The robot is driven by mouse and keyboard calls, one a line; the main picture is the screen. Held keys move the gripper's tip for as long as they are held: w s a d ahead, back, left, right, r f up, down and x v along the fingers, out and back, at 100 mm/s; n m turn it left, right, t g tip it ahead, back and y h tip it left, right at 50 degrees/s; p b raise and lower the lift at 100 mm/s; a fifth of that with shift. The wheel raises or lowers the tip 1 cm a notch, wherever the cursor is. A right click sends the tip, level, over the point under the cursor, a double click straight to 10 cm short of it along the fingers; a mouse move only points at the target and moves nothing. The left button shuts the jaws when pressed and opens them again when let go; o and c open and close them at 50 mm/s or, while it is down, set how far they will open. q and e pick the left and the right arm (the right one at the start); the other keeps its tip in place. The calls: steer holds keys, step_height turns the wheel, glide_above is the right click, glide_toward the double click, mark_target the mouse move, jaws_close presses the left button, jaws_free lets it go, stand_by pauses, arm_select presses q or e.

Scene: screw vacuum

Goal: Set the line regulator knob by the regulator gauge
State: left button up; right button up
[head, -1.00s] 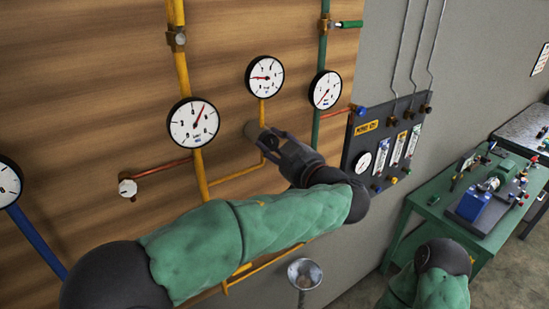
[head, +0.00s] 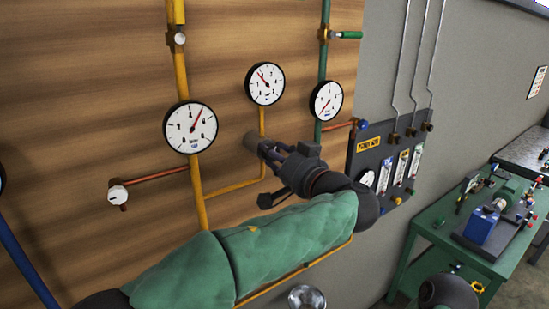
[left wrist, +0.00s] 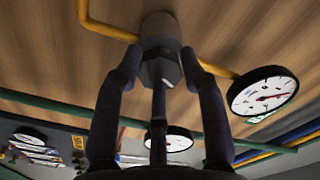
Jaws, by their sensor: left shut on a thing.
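The line regulator knob (head: 251,141) is a grey cylinder on the yellow piping of the wooden wall. My left gripper (head: 264,148) is shut on it in the head view. In the left wrist view the knob (left wrist: 160,48) sits between the fingertips, with its grey faceted end towards me. The regulator gauge (head: 265,83) is the round white dial straight above, joined by a yellow pipe. Its red needle points up and left; the figures are too small to read surely. It also shows in the left wrist view (left wrist: 263,92). My right gripper is out of view.
A gauge (head: 190,127) on the yellow pipe hangs to the left, and another (head: 326,100) on the green pipe to the right. A dark flowmeter panel (head: 395,160) and a green bench (head: 450,240) stand farther right.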

arm_select(q)
steer(key=shift+r+m, duration=0.3)
steer(key=shift+m, duration=0.45)
steer(key=shift+r+m, duration=0.25)
steer(key=shift+m, duration=0.5)
steer(key=o, duration=1.1)
steer(key=shift+w+d+f, duration=0.1)
steer(key=shift+d+f, duration=0.05)
steer(key=shift+f, duration=0.15)
steer(key=v, duration=1.2)
